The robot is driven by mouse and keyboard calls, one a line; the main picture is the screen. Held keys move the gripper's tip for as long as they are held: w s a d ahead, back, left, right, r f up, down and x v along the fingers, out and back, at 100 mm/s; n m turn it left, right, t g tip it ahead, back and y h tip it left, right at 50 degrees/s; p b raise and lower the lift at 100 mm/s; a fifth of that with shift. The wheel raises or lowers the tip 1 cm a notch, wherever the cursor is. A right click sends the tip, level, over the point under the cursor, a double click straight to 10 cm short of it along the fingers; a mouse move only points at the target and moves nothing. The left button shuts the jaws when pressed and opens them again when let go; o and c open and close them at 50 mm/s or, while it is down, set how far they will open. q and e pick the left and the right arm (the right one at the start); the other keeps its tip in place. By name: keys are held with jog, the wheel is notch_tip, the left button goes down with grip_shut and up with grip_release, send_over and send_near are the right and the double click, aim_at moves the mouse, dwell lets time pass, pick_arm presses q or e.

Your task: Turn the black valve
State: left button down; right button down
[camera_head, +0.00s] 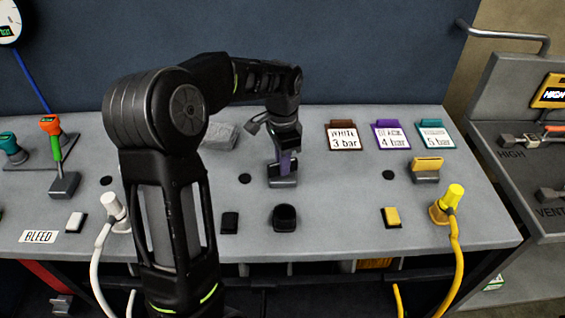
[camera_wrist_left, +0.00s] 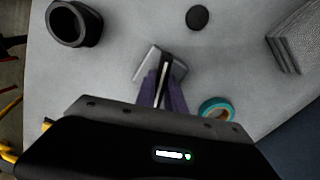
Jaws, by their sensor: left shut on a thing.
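The black valve has a light grey base (camera_head: 283,183) on the grey bench top, near the middle of the head view. Its thin black handle shows in the left wrist view (camera_wrist_left: 164,66), above the grey base. My left gripper (camera_head: 284,164) reaches down onto it from above. Its purple fingers, seen in the left wrist view (camera_wrist_left: 162,88), are shut on the handle, one on each side. The fingers and wrist hide most of the handle in the head view. My right gripper is in neither view.
A black socket (camera_head: 285,217) stands in front of the valve, and a grey block (camera_head: 219,136) lies behind left. A yellow valve (camera_head: 427,166) and yellow plug (camera_head: 453,197) are to the right.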

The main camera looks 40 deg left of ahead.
pick_arm(q)
jog(key=shift+m, duration=2)
jog(key=c, duration=1.4)
grip_release()
jog(key=shift+c, duration=0.2)
jog(key=shift+r+b, duration=0.4)
jog(key=shift+r, duration=3.55)
